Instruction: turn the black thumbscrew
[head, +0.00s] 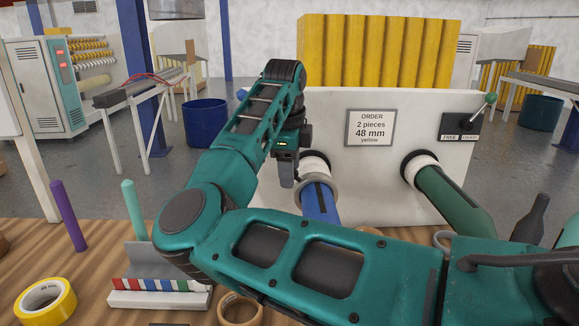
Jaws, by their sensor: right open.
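I cannot pick out the black thumbscrew; my right arm covers part of the white machine panel (370,185). My right gripper (287,180) points down in front of the panel, just left of the blue shaft (322,203). Its jaws are open, and I see nothing between them. Whether it touches anything is unclear. The blue shaft carries a pale ring (316,164) at its panel end. A green shaft (452,197) sticks out of the panel farther right, with a white ring at its base. My left gripper is out of view.
An order sign (370,127) reads 2 pieces, 48 mm, yellow. A lever with a green knob (491,98) stands at the panel's upper right. A yellow tape roll (46,302), purple rod (69,215), striped rack (160,298) and tan roll (240,308) are on the wooden table.

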